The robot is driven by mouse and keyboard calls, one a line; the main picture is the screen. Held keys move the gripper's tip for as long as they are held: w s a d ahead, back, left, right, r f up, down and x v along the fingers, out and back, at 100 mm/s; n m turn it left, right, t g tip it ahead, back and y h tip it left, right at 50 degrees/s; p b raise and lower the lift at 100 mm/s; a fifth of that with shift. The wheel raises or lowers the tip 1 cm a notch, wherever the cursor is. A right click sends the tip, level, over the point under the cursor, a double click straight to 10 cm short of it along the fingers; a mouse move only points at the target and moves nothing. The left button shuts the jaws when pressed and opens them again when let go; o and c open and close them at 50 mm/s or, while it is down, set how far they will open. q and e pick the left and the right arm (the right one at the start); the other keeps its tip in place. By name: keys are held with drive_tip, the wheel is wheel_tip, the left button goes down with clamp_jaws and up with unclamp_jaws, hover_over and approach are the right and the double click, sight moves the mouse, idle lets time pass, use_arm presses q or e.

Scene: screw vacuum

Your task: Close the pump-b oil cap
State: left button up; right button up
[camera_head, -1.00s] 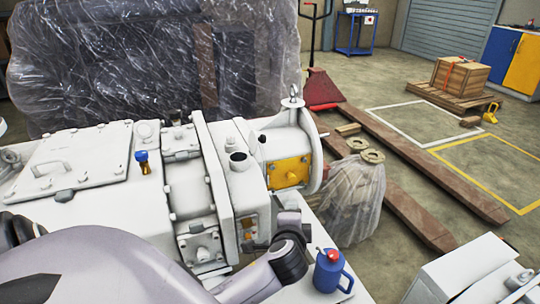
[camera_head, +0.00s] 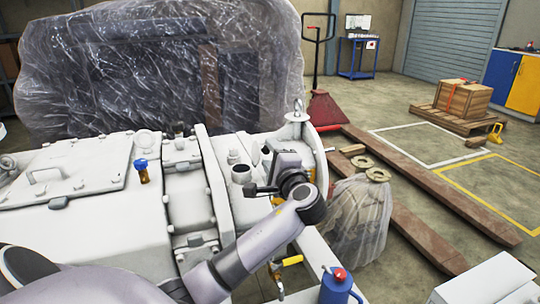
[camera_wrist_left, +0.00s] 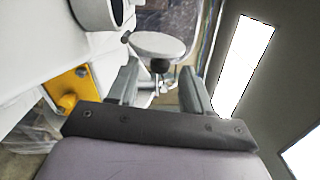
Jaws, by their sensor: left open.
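The white pump (camera_head: 90,215) fills the left and middle of the head view. Its oil filler neck (camera_head: 241,173) stands on top with a dark, uncovered mouth. The neck's round rim shows at the top of the left wrist view (camera_wrist_left: 97,14). A pale round disc with a dark stub, apparently the oil cap (camera_wrist_left: 158,44), shows in the wrist view beyond the fingertips, apart from the neck's mouth. My left gripper (camera_head: 258,172) is open and empty, just right of the neck; its two fingers (camera_wrist_left: 158,78) are spread in the wrist view. My right gripper is not in view.
A lifting eye (camera_head: 298,108) stands at the pump's right end. A blue jug with a red top (camera_head: 337,288) and a yellow-handled valve (camera_head: 291,261) are at the pump's front. A wrapped bundle (camera_head: 358,215) stands to the right. A plastic-wrapped load (camera_head: 150,70) is behind.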

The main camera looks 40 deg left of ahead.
use_arm(q)
drive_tip(key=shift+w+a, duration=0.3)
drive_tip(key=shift+a, duration=0.25)
drive_tip(key=shift+c, duration=0.3)
clamp_jaws()
